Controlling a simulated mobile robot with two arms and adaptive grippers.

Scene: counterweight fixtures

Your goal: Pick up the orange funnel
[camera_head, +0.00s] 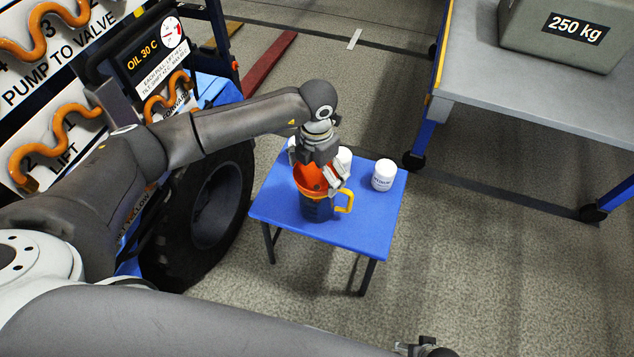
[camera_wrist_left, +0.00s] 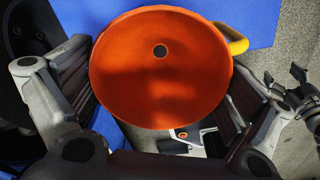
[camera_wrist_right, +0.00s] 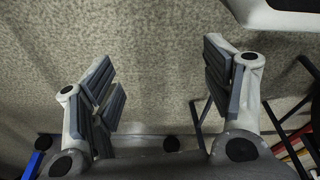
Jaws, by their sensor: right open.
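The orange funnel (camera_head: 308,179) is at the mouth of a dark jug (camera_head: 318,208) with a yellow handle on the small blue table. Whether it rests in the jug or is slightly above it is unclear. My left gripper (camera_head: 322,170) is over the funnel. In the left wrist view, the round orange bowl (camera_wrist_left: 160,85) lies between the left gripper's fingers (camera_wrist_left: 160,90), with pads close to both sides; I cannot tell whether they press on it. My right gripper (camera_wrist_right: 160,90) is open and empty above the floor; only a bit shows at the head view's bottom edge.
The blue table (camera_head: 290,222) also bears a white labelled tub (camera_head: 383,175) and another white tub (camera_head: 344,159) partly behind the gripper. A black tyre (camera_head: 215,205) and a lever panel stand left. A grey bench (camera_head: 480,95) with a 250 kg weight (camera_head: 565,38) stands right.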

